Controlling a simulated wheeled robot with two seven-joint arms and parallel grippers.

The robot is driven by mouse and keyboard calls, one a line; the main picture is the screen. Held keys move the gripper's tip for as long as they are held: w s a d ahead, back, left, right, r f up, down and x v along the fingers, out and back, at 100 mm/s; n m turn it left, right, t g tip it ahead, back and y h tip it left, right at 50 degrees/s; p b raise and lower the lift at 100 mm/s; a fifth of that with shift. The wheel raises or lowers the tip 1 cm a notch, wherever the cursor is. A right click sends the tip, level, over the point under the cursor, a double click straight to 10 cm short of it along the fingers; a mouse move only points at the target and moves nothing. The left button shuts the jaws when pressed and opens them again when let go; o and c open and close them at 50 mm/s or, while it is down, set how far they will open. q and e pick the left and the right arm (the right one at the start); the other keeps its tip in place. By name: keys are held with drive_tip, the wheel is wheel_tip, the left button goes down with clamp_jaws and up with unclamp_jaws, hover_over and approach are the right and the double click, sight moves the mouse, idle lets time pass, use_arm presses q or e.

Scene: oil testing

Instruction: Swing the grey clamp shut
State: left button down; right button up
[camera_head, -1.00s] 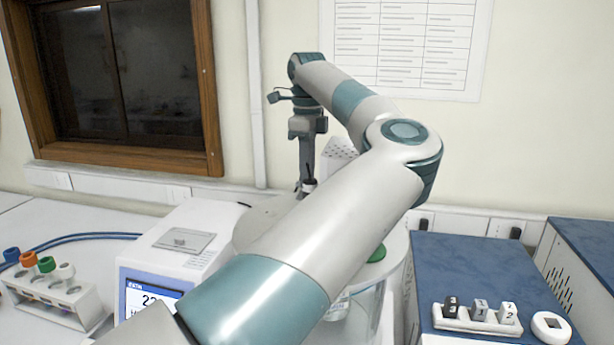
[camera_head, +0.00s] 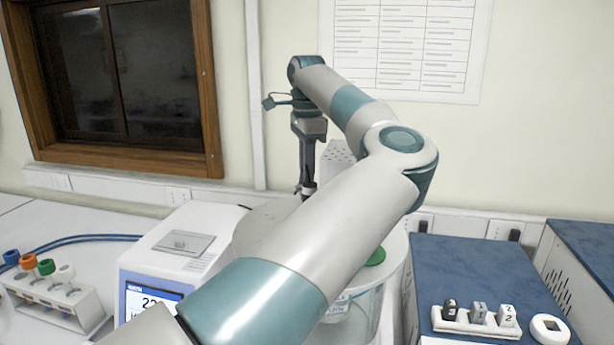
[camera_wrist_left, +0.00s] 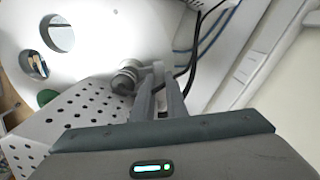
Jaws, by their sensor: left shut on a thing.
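My left gripper (camera_head: 305,188) points down at the back of the white round bath lid (camera_head: 262,228). In the left wrist view my gripper (camera_wrist_left: 158,75) has its two fingers close together, shut on a small grey piece (camera_wrist_left: 157,70) beside a round metal knob (camera_wrist_left: 125,78). This piece looks like the grey clamp, at the edge of the white lid (camera_wrist_left: 95,45), but the fingers hide most of it. In the head view my left arm covers much of the lid, and I cannot make out how far the clamp is swung. My right gripper is not in view.
A perforated white box (camera_wrist_left: 85,118) stands close beside the fingers. The lid has round openings and a green stopper (camera_head: 377,257). A unit with a display (camera_head: 150,300) and a tube rack (camera_head: 60,300) stand left; a blue-topped box (camera_head: 480,275) stands right. Cables (camera_wrist_left: 205,40) run behind.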

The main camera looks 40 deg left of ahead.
use_arm(q)
drive_tip(key=c, duration=1.9)
unclamp_jaws()
drive_tip(key=shift+o, duration=0.7)
drive_tip(key=shift+r, duration=0.1)
drive_tip(key=shift+r+b, duration=0.3)
drive_tip(key=shift+r, duration=0.15)
wheel_tip(320, 180, up, 16)
drive_tip(key=shift+r, duration=0.15)
